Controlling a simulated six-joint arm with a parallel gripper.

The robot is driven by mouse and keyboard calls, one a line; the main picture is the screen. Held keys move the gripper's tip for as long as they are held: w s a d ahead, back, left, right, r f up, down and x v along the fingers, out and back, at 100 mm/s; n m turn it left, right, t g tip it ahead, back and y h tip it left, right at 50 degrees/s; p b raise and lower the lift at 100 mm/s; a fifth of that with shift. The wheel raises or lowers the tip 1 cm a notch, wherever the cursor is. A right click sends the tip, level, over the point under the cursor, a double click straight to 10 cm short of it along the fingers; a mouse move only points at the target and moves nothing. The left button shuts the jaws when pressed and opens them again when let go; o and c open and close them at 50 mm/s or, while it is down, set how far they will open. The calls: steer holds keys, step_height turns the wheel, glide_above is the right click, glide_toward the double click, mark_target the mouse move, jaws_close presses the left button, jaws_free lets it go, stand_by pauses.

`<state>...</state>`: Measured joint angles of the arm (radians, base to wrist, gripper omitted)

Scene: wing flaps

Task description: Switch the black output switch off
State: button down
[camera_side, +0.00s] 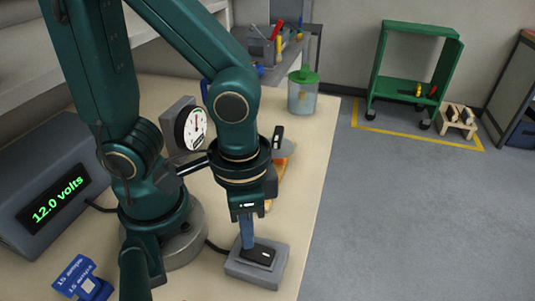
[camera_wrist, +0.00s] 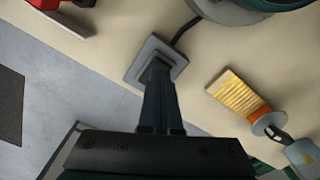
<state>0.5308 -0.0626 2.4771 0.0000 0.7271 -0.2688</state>
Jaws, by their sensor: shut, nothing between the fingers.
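The black output switch (camera_side: 261,255) is a black rocker on a grey base box (camera_side: 245,273) near the table's front right edge in the side view. A cable runs from the box. In the wrist view the grey box (camera_wrist: 137,66) shows at the top middle, its rocker mostly hidden by my fingers. My gripper (camera_side: 248,243) points down with its blue fingers shut and empty. The fingertips are at the left part of the rocker; I cannot tell if they touch it. The gripper also shows in the wrist view (camera_wrist: 160,68).
A power supply (camera_side: 56,200) at left reads 12.0 volts. A dial gauge (camera_side: 192,128) and a jar with a green lid (camera_side: 303,95) stand farther back. A blue 15-ampere item (camera_side: 85,279) lies at front left.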

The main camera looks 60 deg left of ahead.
stand_by(0.4)
step_height(320, 180, up, 7)
stand_by(0.9)
steer(key=w+a+r+n+t, duration=0.2)
steer(key=w+a+n+t, duration=0.1)
steer(key=a, duration=0.4)
steer(key=w+t, duration=0.1)
steer(key=t, duration=0.1)
steer(key=shift+w+a+r+t, duration=0.15)
steer(key=shift+w+r+t, duration=0.1)
steer(key=shift+r+t, duration=0.1)
